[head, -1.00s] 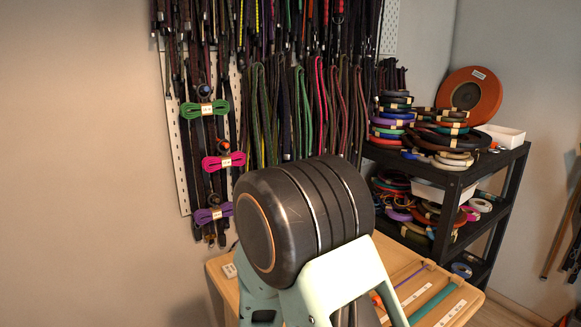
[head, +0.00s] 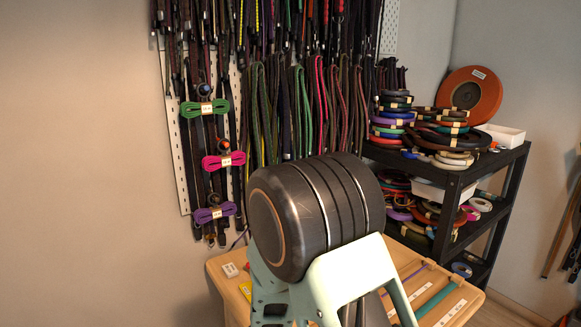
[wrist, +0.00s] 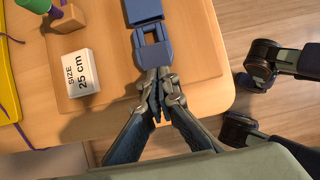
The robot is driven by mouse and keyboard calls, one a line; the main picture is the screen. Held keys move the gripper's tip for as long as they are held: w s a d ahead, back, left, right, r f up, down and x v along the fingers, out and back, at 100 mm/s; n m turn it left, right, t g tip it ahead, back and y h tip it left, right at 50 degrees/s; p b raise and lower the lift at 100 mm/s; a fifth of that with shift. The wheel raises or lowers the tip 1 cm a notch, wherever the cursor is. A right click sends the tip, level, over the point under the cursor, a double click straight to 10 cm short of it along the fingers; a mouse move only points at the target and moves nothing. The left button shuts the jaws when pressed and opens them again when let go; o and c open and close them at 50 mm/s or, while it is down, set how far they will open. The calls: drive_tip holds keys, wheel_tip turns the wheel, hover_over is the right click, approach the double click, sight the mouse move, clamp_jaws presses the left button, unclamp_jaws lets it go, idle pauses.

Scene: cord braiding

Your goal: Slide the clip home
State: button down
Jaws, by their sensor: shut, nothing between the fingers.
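The blue clip (wrist: 155,54) lies on the wooden board in the wrist view, its two prongs pointing up the picture. A second blue piece (wrist: 143,11) lies in line beyond it, cut off by the top edge. A small opening shows between the prongs; I cannot tell how far they enter the second piece. My gripper (wrist: 158,90) is shut and empty, its fingertips close behind the clip's near end. I cannot tell if they touch it. In the head view my own arm hides the gripper and clip.
A yellow tray (wrist: 8,85) with purple cord lies farther left. A brown block (wrist: 68,19) is at upper left. The table edge (wrist: 232,95) is close on the right.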

drive_tip(key=shift+w+d, duration=0.5)
drive_tip(key=shift+d, duration=0.25)
drive_tip(key=shift+w+d, duration=0.15)
drive_tip(key=shift+d, duration=0.1)
drive_tip(key=shift+w+d, duration=0.25)
drive_tip(key=shift+d, duration=0.05)
drive_tip(key=shift+r, duration=0.1)
drive_tip(key=shift+p+v, duration=2.05)
drive_tip(key=shift+v, duration=0.85)
drive_tip(key=shift+s+a, duration=0.1)
drive_tip(key=shift+a, duration=0.05)
